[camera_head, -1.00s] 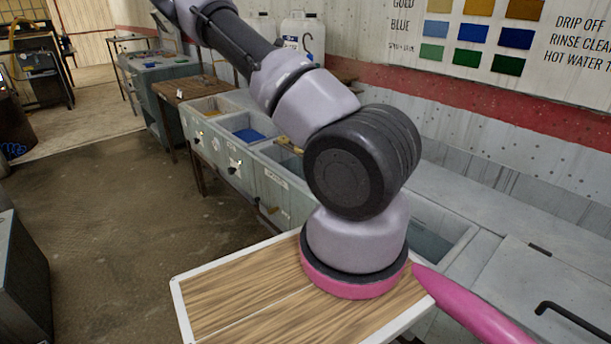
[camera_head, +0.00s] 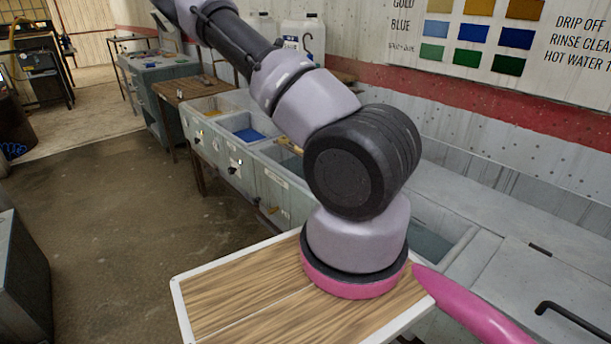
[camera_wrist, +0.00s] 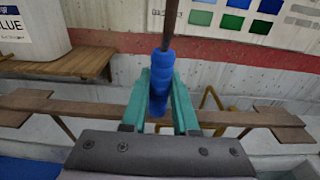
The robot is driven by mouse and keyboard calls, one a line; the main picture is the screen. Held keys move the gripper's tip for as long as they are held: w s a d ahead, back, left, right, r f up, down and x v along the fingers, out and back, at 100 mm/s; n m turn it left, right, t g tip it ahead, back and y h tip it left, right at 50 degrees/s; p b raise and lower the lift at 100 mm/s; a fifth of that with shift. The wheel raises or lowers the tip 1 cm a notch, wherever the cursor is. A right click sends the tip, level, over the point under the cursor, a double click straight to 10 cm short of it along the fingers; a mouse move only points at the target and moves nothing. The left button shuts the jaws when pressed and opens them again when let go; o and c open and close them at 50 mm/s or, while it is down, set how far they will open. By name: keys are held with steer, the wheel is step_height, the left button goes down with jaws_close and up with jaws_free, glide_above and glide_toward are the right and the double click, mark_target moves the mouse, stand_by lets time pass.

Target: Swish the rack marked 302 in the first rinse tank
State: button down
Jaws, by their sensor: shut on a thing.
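In the wrist view, my gripper (camera_wrist: 160,85) has teal fingers shut around a blue-wrapped grip (camera_wrist: 161,72) on a thin dark upright rod. A brown crossbar (camera_wrist: 88,106) with flat wider ends runs across the view behind the fingers. It looks like part of the held rack, but no number 302 is readable. The rack's lower part is hidden behind my gripper. A row of grey tanks (camera_head: 272,186) runs along the wall; I cannot tell which is the first rinse tank.
A tank with blue contents (camera_head: 249,135) stands left of my arm. A white jug (camera_wrist: 33,28) marked BLUE stands on a wooden shelf (camera_wrist: 65,66). A colour chart (camera_head: 489,37) hangs on the wall. The floor (camera_head: 110,240) at left is open.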

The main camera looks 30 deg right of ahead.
steer(key=shift+a, duration=0.1)
stand_by(0.4)
steer(key=shift+s+a+r, duration=0.1)
steer(key=shift+a, duration=0.35)
step_height(320, 180, down, 18)
steer(key=shift+r, duration=0.2)
stand_by(0.7)
steer(key=shift+a, duration=0.1)
steer(key=shift+s+a, duration=0.15)
steer(key=shift+a, duration=0.5)
